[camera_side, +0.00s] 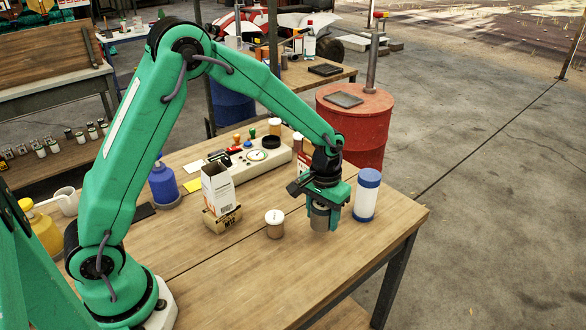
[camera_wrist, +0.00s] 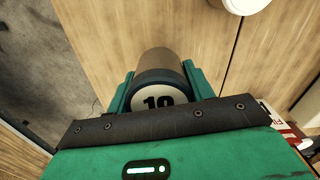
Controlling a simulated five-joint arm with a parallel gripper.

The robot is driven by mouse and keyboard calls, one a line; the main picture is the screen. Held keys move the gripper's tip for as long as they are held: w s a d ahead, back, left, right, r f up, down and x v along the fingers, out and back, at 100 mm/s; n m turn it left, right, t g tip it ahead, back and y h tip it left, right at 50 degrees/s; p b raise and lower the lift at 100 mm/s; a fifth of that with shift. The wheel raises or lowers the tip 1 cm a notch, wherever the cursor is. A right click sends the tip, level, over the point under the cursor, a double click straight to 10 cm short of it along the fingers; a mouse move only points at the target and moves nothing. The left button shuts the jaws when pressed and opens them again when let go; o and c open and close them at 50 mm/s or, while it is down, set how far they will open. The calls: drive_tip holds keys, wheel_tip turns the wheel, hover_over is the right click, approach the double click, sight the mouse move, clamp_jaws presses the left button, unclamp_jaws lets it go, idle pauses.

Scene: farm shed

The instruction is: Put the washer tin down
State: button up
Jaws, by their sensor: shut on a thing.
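The washer tin (camera_side: 320,222) is a grey cylinder held upright between the green fingers of my gripper (camera_side: 323,209), near the right end of the wooden bench. In the wrist view the tin (camera_wrist: 161,68) shows a pale top marked "10", with a gripper finger on each side. My gripper (camera_wrist: 158,88) is shut on it. The tin's base is at or just above the bench top; I cannot tell whether it touches.
A white canister with blue ends (camera_side: 366,198) stands close right of my gripper. A white-lidded jar (camera_side: 275,226) stands to its left. A white carton (camera_side: 217,190) and a control panel (camera_side: 255,160) are farther back. The front of the bench (camera_side: 270,285) is clear.

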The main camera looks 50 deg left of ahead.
sight(322, 225)
drive_tip(key=shift+f, duration=1.8)
drive_tip(key=shift+f, duration=0.1)
drive_tip(key=o, duration=1)
wheel_tip(322, 225, up, 12)
